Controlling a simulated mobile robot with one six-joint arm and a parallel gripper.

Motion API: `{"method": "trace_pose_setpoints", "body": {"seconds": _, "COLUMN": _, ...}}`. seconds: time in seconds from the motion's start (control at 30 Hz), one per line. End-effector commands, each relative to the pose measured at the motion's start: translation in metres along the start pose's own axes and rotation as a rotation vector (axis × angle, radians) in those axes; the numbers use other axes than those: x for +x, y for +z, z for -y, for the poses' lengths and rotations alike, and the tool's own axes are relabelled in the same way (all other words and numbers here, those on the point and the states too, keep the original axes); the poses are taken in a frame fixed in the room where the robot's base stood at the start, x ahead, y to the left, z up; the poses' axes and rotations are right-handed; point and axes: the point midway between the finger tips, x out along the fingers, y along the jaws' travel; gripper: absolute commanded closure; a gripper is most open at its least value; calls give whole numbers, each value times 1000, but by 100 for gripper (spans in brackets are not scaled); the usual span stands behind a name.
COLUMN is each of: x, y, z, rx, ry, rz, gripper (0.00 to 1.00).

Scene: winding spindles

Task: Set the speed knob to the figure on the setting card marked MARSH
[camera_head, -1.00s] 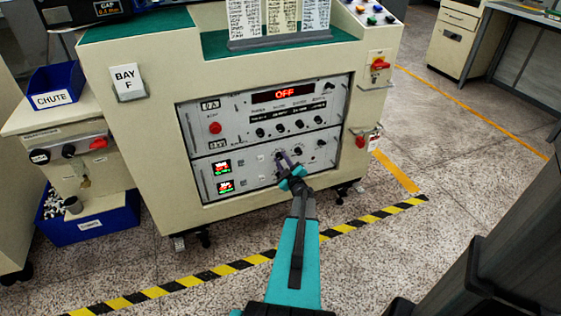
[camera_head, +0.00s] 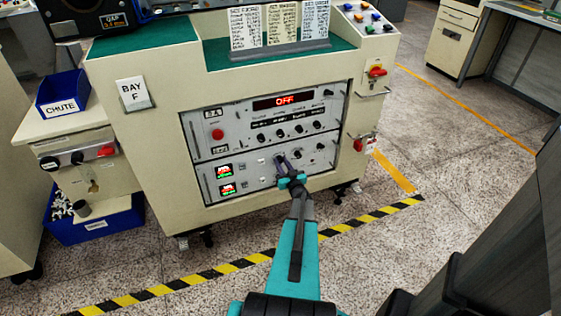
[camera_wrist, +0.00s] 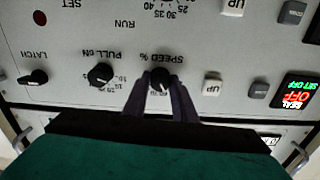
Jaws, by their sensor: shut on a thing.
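The speed knob (camera_wrist: 160,75), small and black under the label SPEED %, shows upside down in the wrist view. My gripper (camera_wrist: 160,84) is shut on it, one dark finger on each side. The dial figures around the knob are mostly hidden or too blurred to read. In the head view my gripper (camera_head: 281,162) reaches the lower panel of the cream machine and its fingers hide the knob. Three setting cards stand in a grey holder (camera_head: 270,50) on top; their print is too small to tell which is MARSH.
The PULL ON knob (camera_wrist: 101,75) and LATCH knob (camera_wrist: 38,77) sit beside the speed knob in the wrist view. A red OFF display (camera_head: 284,101) is on the upper panel. A red rotary switch (camera_head: 376,71) is at the right.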

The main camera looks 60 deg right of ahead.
Motion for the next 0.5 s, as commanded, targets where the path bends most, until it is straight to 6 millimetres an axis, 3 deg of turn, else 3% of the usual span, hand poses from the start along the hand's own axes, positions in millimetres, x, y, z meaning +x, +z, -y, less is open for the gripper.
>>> {"method": "trace_pose_setpoints", "body": {"seconds": 0.5, "x": 1, "y": 3, "z": 4, "rx": 246, "ry": -5, "rz": 6, "gripper": 98}}
